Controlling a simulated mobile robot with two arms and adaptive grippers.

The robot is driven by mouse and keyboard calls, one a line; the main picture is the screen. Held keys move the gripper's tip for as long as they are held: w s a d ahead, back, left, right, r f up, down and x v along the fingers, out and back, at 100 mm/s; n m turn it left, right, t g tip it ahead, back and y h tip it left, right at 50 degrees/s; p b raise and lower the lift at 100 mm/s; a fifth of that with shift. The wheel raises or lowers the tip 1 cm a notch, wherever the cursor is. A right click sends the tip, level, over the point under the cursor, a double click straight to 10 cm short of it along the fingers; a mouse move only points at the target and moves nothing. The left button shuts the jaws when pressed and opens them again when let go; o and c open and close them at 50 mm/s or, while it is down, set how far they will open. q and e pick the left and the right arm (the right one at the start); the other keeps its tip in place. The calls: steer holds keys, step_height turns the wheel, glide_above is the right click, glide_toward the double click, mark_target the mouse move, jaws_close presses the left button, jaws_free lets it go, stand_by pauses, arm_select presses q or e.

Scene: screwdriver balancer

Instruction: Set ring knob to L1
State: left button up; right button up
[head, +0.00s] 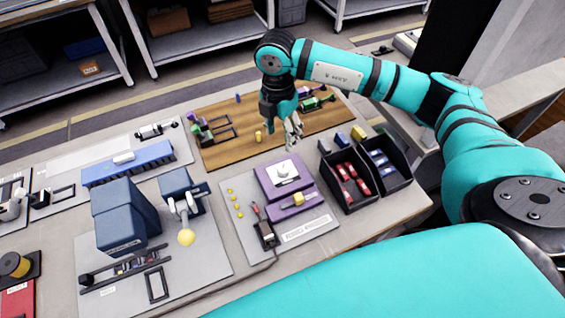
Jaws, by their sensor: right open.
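A purple box (267,186) stands on a light grey panel (236,224) in the middle of the table. A round white knob or dial (283,171) sits on a pale plate on its top. I cannot read any L1 mark at this size. A second, lower purple unit (284,212) in front carries a small yellow block (297,198). Which part is the ring knob is not clear from its look alone. My right gripper (294,132) is open and empty, pointing down above and behind the purple box, apart from the white knob. My left gripper is out of view.
Black bins (343,201) with red and blue parts stand right of the panel. A wooden board (222,154) with small parts lies behind. A blue-grey machine (125,216) with a yellow ball (186,237) stands left. A cabled black device (267,235) sits at the panel's front.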

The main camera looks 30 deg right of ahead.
mark_target(283, 168)
steer(key=f+p, duration=0.1)
steer(key=f, duration=0.3)
steer(key=f+p, duration=0.1)
steer(key=f, duration=0.9)
steer(key=shift+s+d+p, duration=0.1)
steer(key=shift+s+p, duration=0.15)
steer(key=shift+p, duration=0.15)
jaws_close()
